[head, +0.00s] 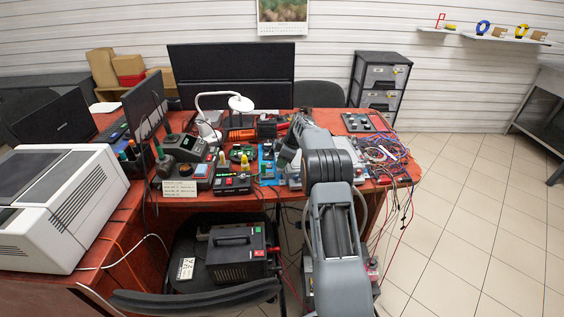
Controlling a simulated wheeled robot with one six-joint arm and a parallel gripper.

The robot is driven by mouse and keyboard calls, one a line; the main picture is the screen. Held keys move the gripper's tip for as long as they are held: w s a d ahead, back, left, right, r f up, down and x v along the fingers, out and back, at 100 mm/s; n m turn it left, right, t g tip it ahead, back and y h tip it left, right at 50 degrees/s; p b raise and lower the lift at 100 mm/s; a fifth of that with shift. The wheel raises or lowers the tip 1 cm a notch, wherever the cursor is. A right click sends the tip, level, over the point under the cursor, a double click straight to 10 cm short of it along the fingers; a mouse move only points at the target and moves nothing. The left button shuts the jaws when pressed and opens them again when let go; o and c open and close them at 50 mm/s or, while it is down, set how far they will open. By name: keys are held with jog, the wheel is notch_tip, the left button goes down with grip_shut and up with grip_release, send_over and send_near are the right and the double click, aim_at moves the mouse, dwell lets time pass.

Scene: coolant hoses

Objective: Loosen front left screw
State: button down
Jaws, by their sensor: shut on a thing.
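My arm reaches up from the bottom of the head view over the front edge of the red-brown bench (222,199). My gripper (287,157) shows small and partly hidden at the left of the arm, low over the middle of the bench. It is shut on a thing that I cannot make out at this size. A light grey unit (293,178) lies below it, partly covered by the arm. A blue plate (267,170) lies just to its left. The front left screw cannot be told apart here, nor can any contact with it.
Left of the gripper stand a black box with a yellow-capped bottle (231,184) and a soldering station (182,148). A white lamp (240,103) rises behind. Tangled wires (385,160) cover the right end. A chair with a black power supply (237,252) stands in front. The right floor is clear.

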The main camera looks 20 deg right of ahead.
dwell(0.4)
jog(key=c, duration=1)
grip_release()
jog(key=shift+r, duration=0.1)
jog(key=p+v, duration=0.1)
jog(key=v, duration=1.2)
jog(key=shift+r, duration=0.3)
jog(key=shift+w+d, duration=0.1)
jog(key=shift+w, duration=0.05)
